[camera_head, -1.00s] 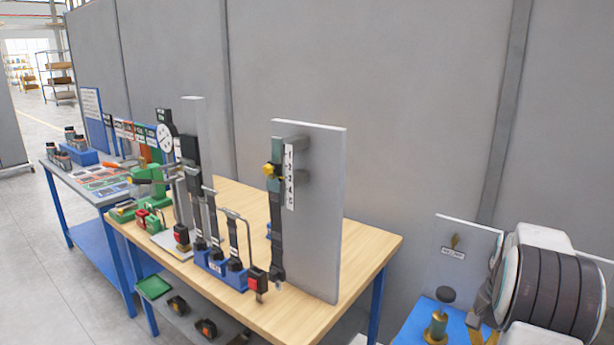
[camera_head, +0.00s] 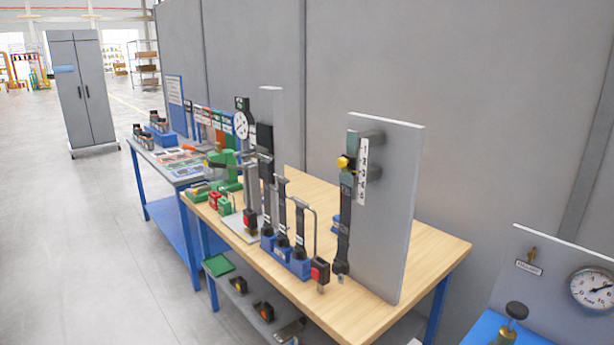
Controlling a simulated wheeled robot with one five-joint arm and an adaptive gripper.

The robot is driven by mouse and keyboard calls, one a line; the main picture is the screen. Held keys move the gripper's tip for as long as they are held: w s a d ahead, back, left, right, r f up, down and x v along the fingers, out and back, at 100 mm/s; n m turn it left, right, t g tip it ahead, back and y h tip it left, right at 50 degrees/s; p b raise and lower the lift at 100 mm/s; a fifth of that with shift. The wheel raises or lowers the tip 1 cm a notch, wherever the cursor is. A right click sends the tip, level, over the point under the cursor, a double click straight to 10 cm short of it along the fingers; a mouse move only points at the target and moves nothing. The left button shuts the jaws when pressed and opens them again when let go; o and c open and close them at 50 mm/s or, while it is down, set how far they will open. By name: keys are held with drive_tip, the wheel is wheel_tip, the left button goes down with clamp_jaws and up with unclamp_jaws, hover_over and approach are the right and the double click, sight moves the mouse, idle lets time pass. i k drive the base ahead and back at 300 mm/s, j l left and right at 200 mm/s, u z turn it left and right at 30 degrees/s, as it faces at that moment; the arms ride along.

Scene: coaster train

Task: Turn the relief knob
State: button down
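A black round knob (camera_head: 516,311) on a brass stem stands at the lower right, over a blue surface (camera_head: 484,330). Behind it is a grey panel (camera_head: 570,257) with a small brass fitting (camera_head: 533,254), a label (camera_head: 529,268) too small to read surely, and a round white gauge (camera_head: 594,288) cut by the right edge. I cannot tell for sure which of these is the relief knob. My gripper is not in view.
A wooden-topped table (camera_head: 432,258) with blue legs stands in the middle. It bears an upright grey board (camera_head: 400,190), strap tools and a blue holder (camera_head: 290,262). A second bench (camera_head: 165,163) and a grey cabinet (camera_head: 80,90) stand farther left. Floor (camera_head: 90,260) at left is clear.

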sight(531, 255)
drive_tip(key=z, duration=1.45)
